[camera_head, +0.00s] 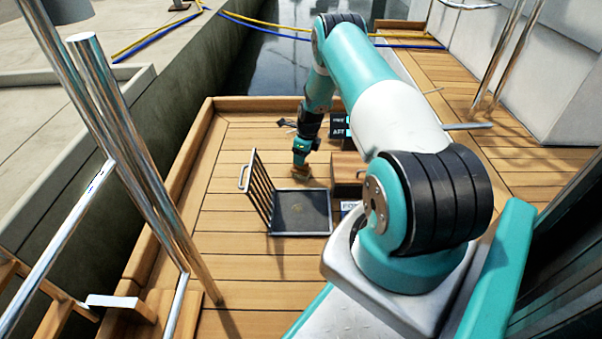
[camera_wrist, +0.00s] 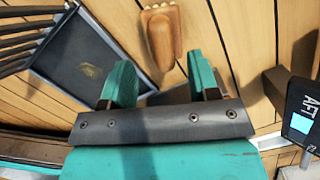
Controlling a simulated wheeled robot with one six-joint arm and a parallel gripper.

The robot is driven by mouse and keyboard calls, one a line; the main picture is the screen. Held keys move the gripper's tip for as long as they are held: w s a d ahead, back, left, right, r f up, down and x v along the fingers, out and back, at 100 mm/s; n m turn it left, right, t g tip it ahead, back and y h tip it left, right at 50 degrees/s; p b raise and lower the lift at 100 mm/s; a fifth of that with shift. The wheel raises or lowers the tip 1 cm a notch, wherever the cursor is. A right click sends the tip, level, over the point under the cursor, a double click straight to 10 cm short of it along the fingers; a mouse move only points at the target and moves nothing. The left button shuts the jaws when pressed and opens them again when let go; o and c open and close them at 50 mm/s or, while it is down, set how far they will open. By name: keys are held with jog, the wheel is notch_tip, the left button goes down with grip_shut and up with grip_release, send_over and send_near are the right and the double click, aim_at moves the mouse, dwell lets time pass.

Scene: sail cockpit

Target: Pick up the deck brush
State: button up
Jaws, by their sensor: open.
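The deck brush (camera_wrist: 160,38) appears to be the small brown wooden piece on the planks, lying ahead of my fingertips in the wrist view. In the head view the same brown piece (camera_head: 301,173) shows just below my gripper (camera_head: 301,160). My gripper (camera_wrist: 160,75) is open, with its two teal fingers spread and nothing between them. The near end of the brush lies close to the gap between the fingertips.
A dark square hatch or tray (camera_head: 300,222) with a raised slatted lid (camera_head: 259,190) lies in front of the brush. A wooden box (camera_head: 347,168) and a black box marked AFT (camera_wrist: 300,112) stand to the right. A dark fitting (camera_head: 286,123) lies behind. Planks on the left are clear.

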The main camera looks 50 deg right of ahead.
jog(key=f+b, duration=0.1)
jog(key=f, duration=0.1)
jog(key=w+f+b, duration=0.1)
jog(key=f+b, duration=0.1)
jog(key=shift+f+b, duration=0.25)
jog(key=shift+b, duration=0.05)
jog(key=shift+r, duration=0.1)
jog(key=shift+c, duration=0.4)
grip_shut()
notch_tip(320, 180, up, 20)
jog(key=p, duration=1.2)
